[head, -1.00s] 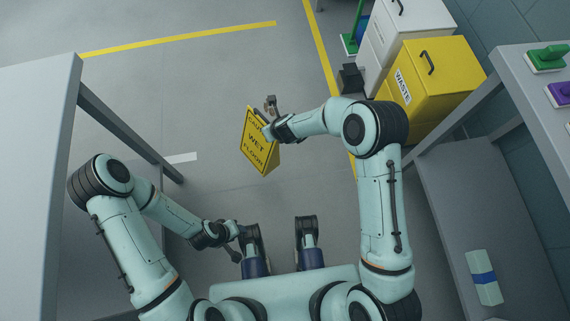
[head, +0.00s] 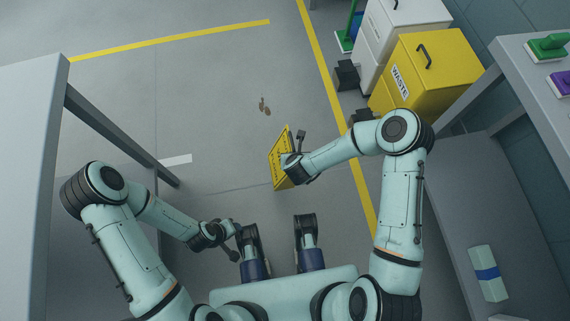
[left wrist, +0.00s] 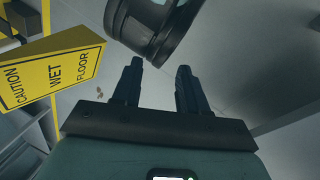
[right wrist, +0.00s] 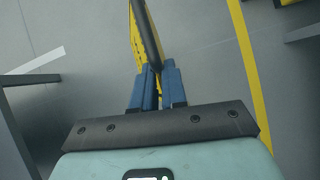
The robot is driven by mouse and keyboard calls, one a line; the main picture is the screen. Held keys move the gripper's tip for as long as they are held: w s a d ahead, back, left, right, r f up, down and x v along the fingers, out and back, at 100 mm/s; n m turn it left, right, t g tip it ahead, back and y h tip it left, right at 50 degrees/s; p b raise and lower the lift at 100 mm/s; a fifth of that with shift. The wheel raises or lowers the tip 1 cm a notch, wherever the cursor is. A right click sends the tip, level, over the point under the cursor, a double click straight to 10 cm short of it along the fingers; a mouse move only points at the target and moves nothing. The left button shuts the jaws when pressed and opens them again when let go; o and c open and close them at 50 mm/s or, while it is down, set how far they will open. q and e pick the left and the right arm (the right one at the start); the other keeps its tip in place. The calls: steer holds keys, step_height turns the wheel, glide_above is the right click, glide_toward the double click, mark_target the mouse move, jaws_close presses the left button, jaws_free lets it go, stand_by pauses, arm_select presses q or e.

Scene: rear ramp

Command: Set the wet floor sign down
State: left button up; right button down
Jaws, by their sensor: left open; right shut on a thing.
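The yellow wet floor sign (head: 281,160) hangs in my right gripper (head: 293,157), in the middle of the head view. In the right wrist view the sign (right wrist: 146,40) shows edge-on between the blue fingers (right wrist: 158,85), which are shut on it. The left wrist view shows its lettered face (left wrist: 52,70), reading "CAUTION WET FLOOR". Whether its lower edge touches the floor cannot be told. My left gripper (head: 233,241) is open and empty, low near my base; its dark fingers (left wrist: 158,82) stand apart in the left wrist view.
Small brown scraps (head: 264,106) lie on the grey floor ahead of the sign. A yellow waste bin (head: 422,75) and a white bin (head: 385,40) stand at upper right beyond a yellow floor line (head: 336,105). Benches flank both sides, at left (head: 30,170) and right (head: 530,90).

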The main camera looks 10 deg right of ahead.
arm_select(q)
steer(key=w+a+f+t+b, duration=0.1)
steer(key=w+a+f+b, duration=0.1)
steer(key=w+f+b, duration=0.15)
steer(key=s+a+f+g+b, duration=0.1)
steer(key=s+f+g+b, duration=0.1)
steer(key=s+f, duration=0.3)
steer(key=shift+s+a+f+n+y+b, duration=0.2)
steer(key=shift+a+f+n+y+b, duration=0.15)
steer(key=shift+f+b, duration=0.2)
arm_select(e)
steer(key=shift+f, duration=9.85)
steer(key=c, duration=1.2)
jaws_free()
steer(key=shift+o, duration=0.2)
